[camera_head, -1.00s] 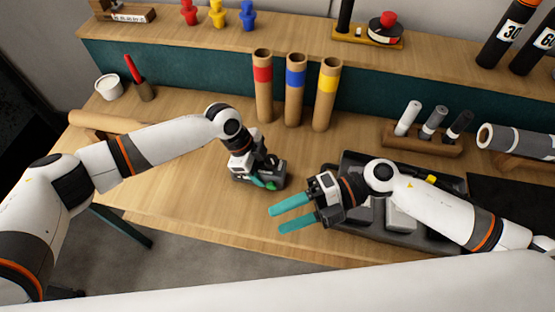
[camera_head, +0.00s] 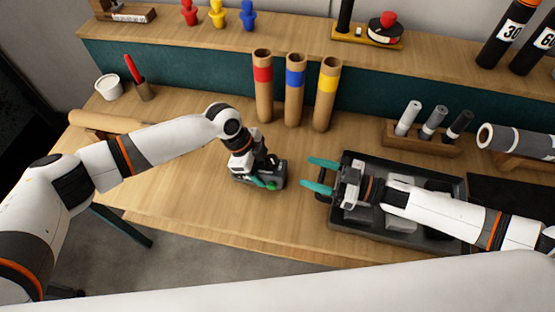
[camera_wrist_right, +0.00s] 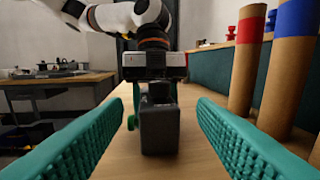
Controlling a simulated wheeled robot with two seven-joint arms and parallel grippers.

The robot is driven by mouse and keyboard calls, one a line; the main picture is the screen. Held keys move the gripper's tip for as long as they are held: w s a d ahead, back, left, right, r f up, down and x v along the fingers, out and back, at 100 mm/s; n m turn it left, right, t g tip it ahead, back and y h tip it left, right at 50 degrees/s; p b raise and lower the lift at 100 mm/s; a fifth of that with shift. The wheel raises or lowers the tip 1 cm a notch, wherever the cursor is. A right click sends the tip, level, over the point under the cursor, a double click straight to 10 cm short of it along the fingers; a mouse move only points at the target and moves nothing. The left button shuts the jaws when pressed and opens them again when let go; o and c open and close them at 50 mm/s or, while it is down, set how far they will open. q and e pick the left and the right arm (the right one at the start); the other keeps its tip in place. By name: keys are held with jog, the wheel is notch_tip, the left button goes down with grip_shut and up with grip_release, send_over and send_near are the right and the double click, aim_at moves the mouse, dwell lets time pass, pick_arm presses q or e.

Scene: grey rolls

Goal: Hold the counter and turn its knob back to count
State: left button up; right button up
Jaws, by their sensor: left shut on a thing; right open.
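The counter (camera_head: 279,177) is a small dark grey box on the wooden table, left of the tray. My left gripper (camera_head: 262,178) comes down over it from above and is shut on it. In the right wrist view the counter (camera_wrist_right: 160,130) is straight ahead, upright, between and beyond the teal fingers. A green part (camera_wrist_right: 132,121) shows at its left side; I cannot tell whether it is a fingertip or part of the counter. I cannot make out the knob clearly.
The dark tray (camera_head: 455,185) with grey items lies under my right forearm. Tubes with red (camera_head: 263,85), blue (camera_head: 295,90) and yellow (camera_head: 328,95) bands stand behind the counter. The table in front of and left of the counter is clear.

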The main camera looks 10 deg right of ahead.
aim_at(277, 164)
jog(key=x, duration=0.9)
jog(key=shift+w+a, duration=0.2)
jog(key=shift+a, duration=0.1)
jog(key=shift+c, duration=0.2)
jog(key=c, duration=0.9)
jog(key=shift+s+a+r+m+t+h, duration=0.1)
jog(key=shift+s+m+t+h, duration=0.05)
jog(key=shift+m+t+h, duration=0.65)
jog(key=shift+s+a+m+t+h, duration=0.15)
jog(key=shift+m+t+h, duration=0.35)
jog(key=shift+t, duration=0.6)
jog(key=shift+c, duration=0.2)
jog(key=shift+d+m, duration=0.1)
jog(key=shift+m, duration=0.2)
jog(key=shift+w, duration=0.1)
jog(key=o, duration=1)
jog(key=shift+d, duration=0.1)
